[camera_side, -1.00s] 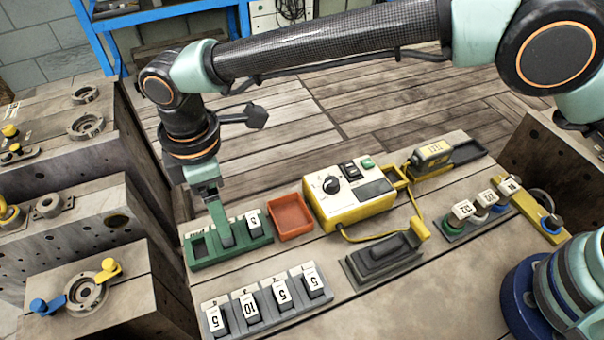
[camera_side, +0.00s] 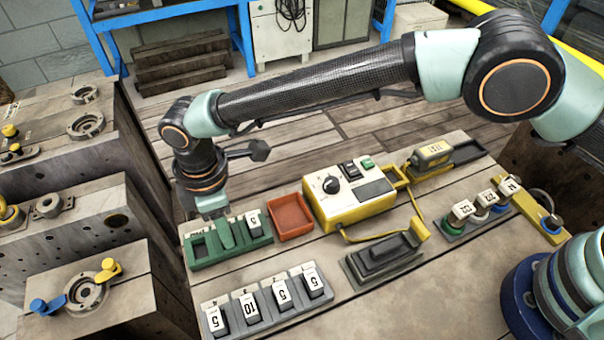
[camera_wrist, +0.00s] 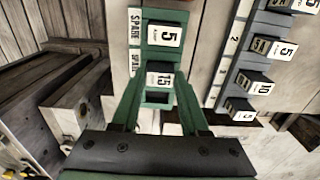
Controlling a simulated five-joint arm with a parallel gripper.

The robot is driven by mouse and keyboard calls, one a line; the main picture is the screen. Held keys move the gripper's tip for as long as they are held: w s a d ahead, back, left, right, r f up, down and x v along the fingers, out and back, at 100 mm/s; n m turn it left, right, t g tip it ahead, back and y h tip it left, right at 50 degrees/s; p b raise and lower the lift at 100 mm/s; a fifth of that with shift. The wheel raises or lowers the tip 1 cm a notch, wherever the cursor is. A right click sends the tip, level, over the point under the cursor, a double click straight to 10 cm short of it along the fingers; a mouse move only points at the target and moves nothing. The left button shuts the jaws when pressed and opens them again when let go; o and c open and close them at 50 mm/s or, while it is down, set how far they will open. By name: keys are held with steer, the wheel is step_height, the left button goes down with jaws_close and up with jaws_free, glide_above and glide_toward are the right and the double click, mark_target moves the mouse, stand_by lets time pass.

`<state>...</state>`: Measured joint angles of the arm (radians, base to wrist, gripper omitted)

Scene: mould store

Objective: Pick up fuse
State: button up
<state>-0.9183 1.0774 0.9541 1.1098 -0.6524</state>
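The green spare rack (camera_side: 205,256) stands at the left of the bench and also shows in the wrist view (camera_wrist: 158,115). It holds a fuse marked 5 (camera_wrist: 163,36) and a fuse marked 15 (camera_wrist: 160,81); the slot nearest my wrist is empty. In the side view the 5 fuse (camera_side: 254,222) stands at the rack's right end. My gripper (camera_wrist: 157,82) is low over the rack, its green fingers apart on either side of the 15 fuse. In the side view my gripper (camera_side: 233,235) largely hides that fuse. Finger contact with it cannot be told.
A grey fuse block (camera_side: 265,318) with several labelled fuses lies in front of the rack. An empty red tray (camera_side: 291,216) is right beside the rack. A yellow tester (camera_side: 352,203) with a knob and a grey lever switch (camera_side: 383,258) stand further right.

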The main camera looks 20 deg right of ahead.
jaws_close()
step_height(320, 180, up, 19)
steer(key=w+d+f, duration=0.2)
steer(key=w+d, duration=0.1)
steer(key=d, duration=0.6)
steer(key=w+d+f, duration=0.2)
steer(key=w+d, duration=0.2)
steer(key=d, duration=0.4)
steer(key=s+d+f, duration=0.3)
steer(key=d+f, duration=0.1)
steer(key=d, duration=0.5)
steer(key=s+d+f, duration=0.3)
steer(key=s+d, duration=0.1)
steer(key=d, duration=0.4)
steer(key=shift+w+d+f, duration=0.1)
steer(key=shift+w+f, duration=0.05)
steer(key=shift+f, duration=1.25)
steer(key=shift+w+d+f, duration=0.1)
steer(key=shift+f, duration=1.25)
